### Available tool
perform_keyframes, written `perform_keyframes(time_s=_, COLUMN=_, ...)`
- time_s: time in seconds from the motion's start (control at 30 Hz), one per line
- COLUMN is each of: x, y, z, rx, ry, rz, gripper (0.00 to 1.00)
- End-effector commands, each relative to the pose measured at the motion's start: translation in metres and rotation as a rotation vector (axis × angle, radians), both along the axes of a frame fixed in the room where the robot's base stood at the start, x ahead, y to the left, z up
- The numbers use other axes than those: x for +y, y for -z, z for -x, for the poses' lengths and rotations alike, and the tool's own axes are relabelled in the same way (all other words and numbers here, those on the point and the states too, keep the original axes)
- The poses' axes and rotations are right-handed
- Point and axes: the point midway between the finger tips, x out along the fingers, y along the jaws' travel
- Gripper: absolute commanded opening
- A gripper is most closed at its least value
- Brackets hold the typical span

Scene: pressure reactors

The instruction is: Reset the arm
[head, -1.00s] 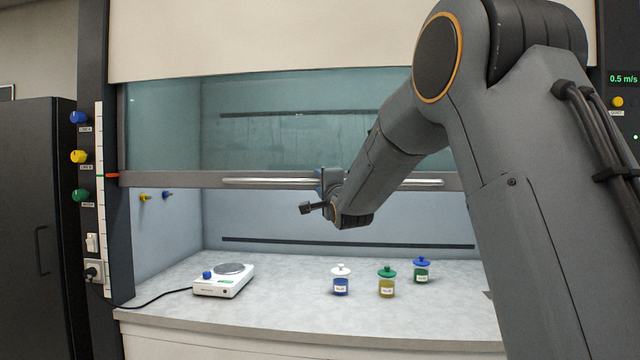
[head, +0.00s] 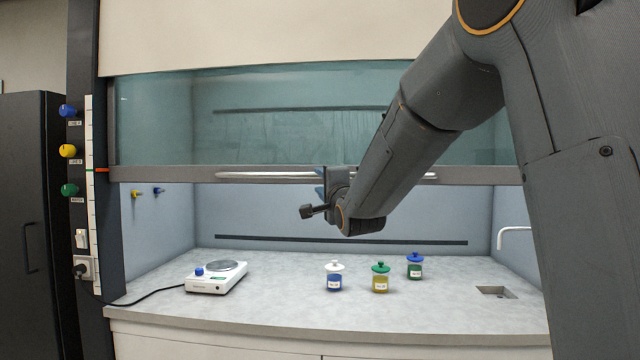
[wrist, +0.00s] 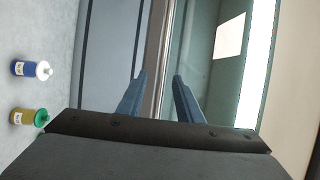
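My arm reaches in from the right in the head view and bends down to my gripper (head: 322,190), in front of the fume hood's sash handle (head: 270,175). In the wrist view the two blue fingers of my gripper (wrist: 159,77) stand apart with nothing held between them. The sash's lower frame runs lengthwise behind the gap between the fingers. I cannot tell how far the fingers are from the handle.
The sash is partly raised. On the worktop (head: 300,312) are a white balance (head: 216,278) and jars with white (head: 334,276), green (head: 381,278) and blue (head: 415,267) lids. A small sink (head: 494,292) is at right. The worktop's front is clear.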

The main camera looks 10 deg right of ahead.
Motion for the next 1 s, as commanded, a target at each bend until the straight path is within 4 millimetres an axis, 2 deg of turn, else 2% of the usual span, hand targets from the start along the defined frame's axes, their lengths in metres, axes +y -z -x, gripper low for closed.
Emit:
perform_keyframes(time_s=0.07, x=0.000, y=0.002, z=0.000, rx=0.007, ry=0.001, rz=0.005, gripper=0.33)
perform_keyframes(time_s=0.17, x=-0.002, y=0.021, z=0.003, rx=0.059, ry=0.016, rz=0.054, gripper=0.33)
perform_keyframes(time_s=0.27, x=-0.006, y=0.064, z=0.013, rx=0.183, ry=0.037, rz=0.169, gripper=0.33)
perform_keyframes(time_s=0.33, x=-0.009, y=0.105, z=0.027, rx=0.303, ry=0.041, rz=0.287, gripper=0.33)
perform_keyframes(time_s=0.4, x=-0.012, y=0.150, z=0.048, rx=0.434, ry=0.028, rz=0.415, gripper=0.33)
perform_keyframes(time_s=0.47, x=-0.014, y=0.186, z=0.069, rx=0.541, ry=0.001, rz=0.520, gripper=0.33)
perform_keyframes(time_s=0.5, x=-0.016, y=0.209, z=0.085, rx=0.610, ry=-0.023, rz=0.588, gripper=0.33)
perform_keyframes(time_s=0.57, x=-0.017, y=0.242, z=0.111, rx=0.711, ry=-0.072, rz=0.689, gripper=0.33)
perform_keyframes(time_s=0.7, x=-0.021, y=0.309, z=0.181, rx=0.927, ry=-0.230, rz=0.908, gripper=0.33)
perform_keyframes(time_s=0.77, x=-0.021, y=0.334, z=0.215, rx=1.009, ry=-0.319, rz=0.986, gripper=0.33)
perform_keyframes(time_s=0.9, x=-0.021, y=0.378, z=0.298, rx=1.170, ry=-0.563, rz=1.154, gripper=0.33)
perform_keyframes(time_s=1.0, x=-0.021, y=0.397, z=0.350, rx=1.245, ry=-0.737, rz=1.236, gripper=0.33)
